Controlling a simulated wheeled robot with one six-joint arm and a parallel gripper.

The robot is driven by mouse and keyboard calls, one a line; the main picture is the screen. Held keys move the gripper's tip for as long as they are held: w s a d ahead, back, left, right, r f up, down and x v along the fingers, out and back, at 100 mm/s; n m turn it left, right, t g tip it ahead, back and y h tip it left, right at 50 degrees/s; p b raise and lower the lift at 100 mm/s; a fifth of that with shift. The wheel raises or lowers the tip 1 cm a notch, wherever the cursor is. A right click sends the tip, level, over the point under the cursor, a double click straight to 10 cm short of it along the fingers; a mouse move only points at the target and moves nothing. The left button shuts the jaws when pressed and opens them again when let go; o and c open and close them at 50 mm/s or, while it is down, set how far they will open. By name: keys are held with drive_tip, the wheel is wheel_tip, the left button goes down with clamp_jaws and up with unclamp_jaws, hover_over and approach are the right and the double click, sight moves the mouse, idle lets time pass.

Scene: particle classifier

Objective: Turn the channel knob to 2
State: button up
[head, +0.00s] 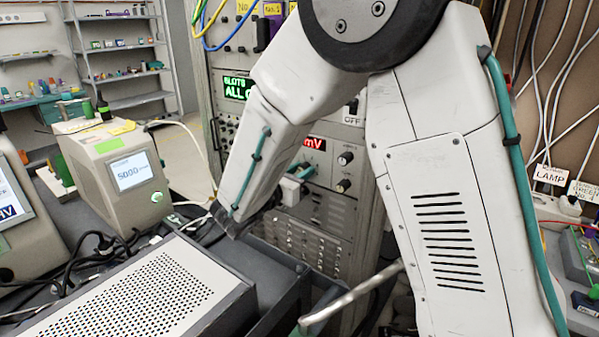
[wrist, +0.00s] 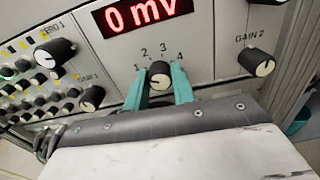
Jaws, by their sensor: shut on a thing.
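The channel knob (wrist: 159,80) is a small black knob with a pale face on a light panel, with labels 1, 2, 3 and 4 arched above it. My gripper (wrist: 160,72) has its two teal fingers on either side of the knob, shut on it. Which number the knob points to is too small to tell. In the head view my gripper (head: 300,172) reaches the rack panel, and the channel knob is hidden there.
A red display (wrist: 143,14) reading 0 mV is above the knob. The GAIN 2 knob (wrist: 256,62) is to the right, and several black knobs are to the left. In the head view a grey perforated box (head: 150,290) stands below my arm.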

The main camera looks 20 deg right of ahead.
drive_tip(key=shift+m, duration=3.6)
drive_tip(key=o, duration=1)
drive_tip(key=shift+s+a, duration=0.1)
drive_tip(key=v, duration=0.7)
drive_tip(key=shift+s+a, duration=0.2)
